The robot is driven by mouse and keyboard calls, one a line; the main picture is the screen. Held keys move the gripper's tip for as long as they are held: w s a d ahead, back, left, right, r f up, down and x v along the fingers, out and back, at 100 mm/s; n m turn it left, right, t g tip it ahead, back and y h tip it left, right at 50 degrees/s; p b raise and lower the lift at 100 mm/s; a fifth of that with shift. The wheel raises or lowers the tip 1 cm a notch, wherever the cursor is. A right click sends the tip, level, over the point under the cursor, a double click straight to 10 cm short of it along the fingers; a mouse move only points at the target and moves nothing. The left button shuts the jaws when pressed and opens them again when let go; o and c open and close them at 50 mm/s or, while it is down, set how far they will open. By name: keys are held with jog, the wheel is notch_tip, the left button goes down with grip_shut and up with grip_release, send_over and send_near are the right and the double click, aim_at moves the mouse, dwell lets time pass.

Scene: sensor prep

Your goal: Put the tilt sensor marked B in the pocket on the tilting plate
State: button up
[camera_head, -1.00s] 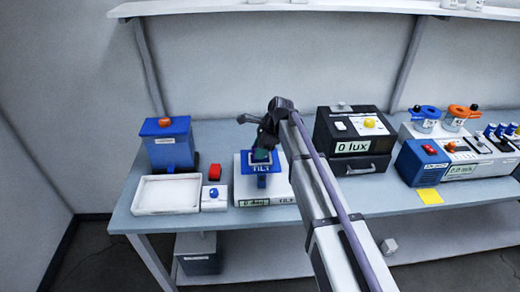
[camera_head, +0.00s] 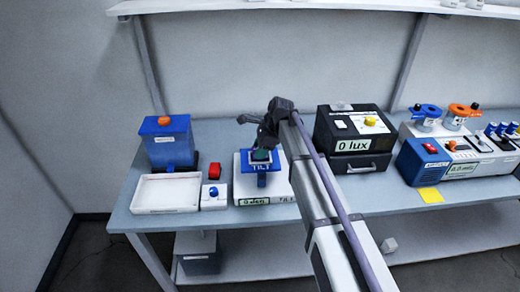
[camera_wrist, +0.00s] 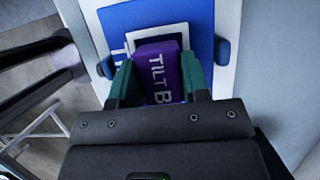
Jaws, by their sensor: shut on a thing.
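The purple tilt sensor marked TILT B (camera_wrist: 160,72) is between the green fingertips of my gripper (camera_wrist: 159,82) in the wrist view. The gripper is shut on it. Its far end overlaps the white-edged dark square pocket (camera_wrist: 139,38) on the blue tilting plate (camera_wrist: 203,22). I cannot tell whether the sensor is inside the pocket or just above it. In the head view my gripper (camera_head: 262,155) is over the blue plate (camera_head: 277,165) of the white tilt unit (camera_head: 280,188). The sensor is not clear there.
Left of the tilt unit are a white tray (camera_head: 167,209), a blue bin (camera_head: 168,152), a red block (camera_head: 214,170) and a blue-button box (camera_head: 214,203). A black lux box (camera_head: 325,130) stands right of my arm. The front table strip is mostly clear.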

jog(key=shift+f+b, duration=0.4)
jog(key=shift+b, duration=0.05)
dwell(0.8)
jog(key=o, duration=0.7)
jog(key=shift+o, duration=0.5)
notch_tip(320, 180, up, 8)
jog(key=p, duration=0.8)
jog(key=shift+r, duration=0.1)
